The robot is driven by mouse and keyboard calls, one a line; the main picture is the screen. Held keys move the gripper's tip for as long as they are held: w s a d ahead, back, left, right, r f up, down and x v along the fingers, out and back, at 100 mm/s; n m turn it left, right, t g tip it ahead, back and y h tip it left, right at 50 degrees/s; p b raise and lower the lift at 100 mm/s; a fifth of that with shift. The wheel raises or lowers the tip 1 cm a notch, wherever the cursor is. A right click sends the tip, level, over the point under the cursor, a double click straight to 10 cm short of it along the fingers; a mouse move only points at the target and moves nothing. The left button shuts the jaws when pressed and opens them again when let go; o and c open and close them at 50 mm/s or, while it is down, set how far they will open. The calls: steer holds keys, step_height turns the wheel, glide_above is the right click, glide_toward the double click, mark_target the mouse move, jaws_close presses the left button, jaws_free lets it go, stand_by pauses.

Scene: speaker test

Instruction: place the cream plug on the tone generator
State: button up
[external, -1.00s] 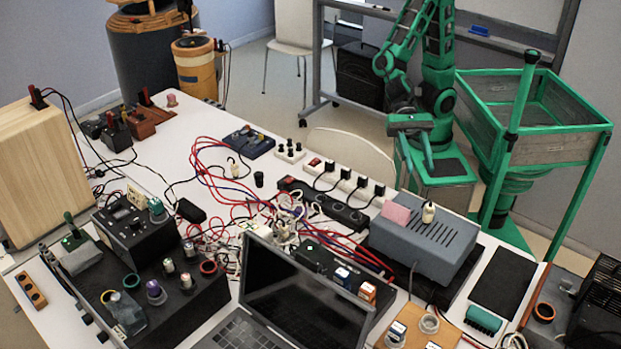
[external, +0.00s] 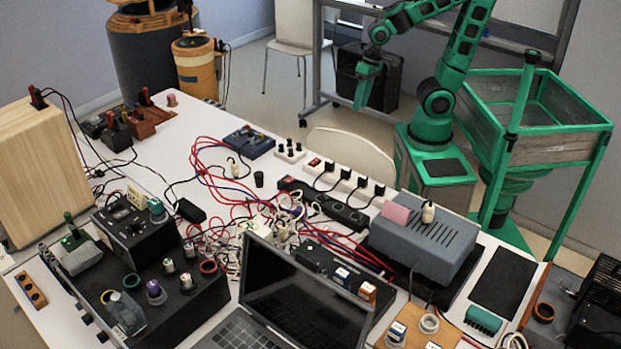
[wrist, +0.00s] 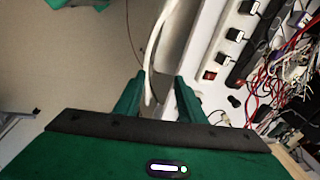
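A small cream plug-like piece (external: 428,213) stands on top of a grey slotted box (external: 432,243) at the table's right. A similar cream piece (external: 233,168) stands near the red wires mid-table. I cannot tell for sure which is the cream plug. A dark instrument with dials (external: 130,230) stands at the left of the table; I cannot tell whether it or the grey box is the tone generator. My gripper (external: 363,100) hangs beyond the table's far edge, away from both cream pieces. In the wrist view my gripper (wrist: 160,90) is open, with nothing held.
A white chair (external: 345,146) stands at the far table edge, below my gripper. A power strip (external: 342,176) and tangled wires (external: 290,215) fill mid-table. A laptop (external: 305,300) is at the front. A green-framed bin (external: 550,150) stands beside my arm.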

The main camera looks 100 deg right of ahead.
steer(key=s+d+r+n+g, duration=0.1)
steer(key=s+d+r+g, duration=0.1)
steer(key=s+d, duration=0.7)
steer(key=s, duration=0.2)
steer(key=shift+s+d+g+h, duration=0.2)
steer(key=shift+s+g+h, duration=0.1)
steer(key=shift+s+h, duration=0.1)
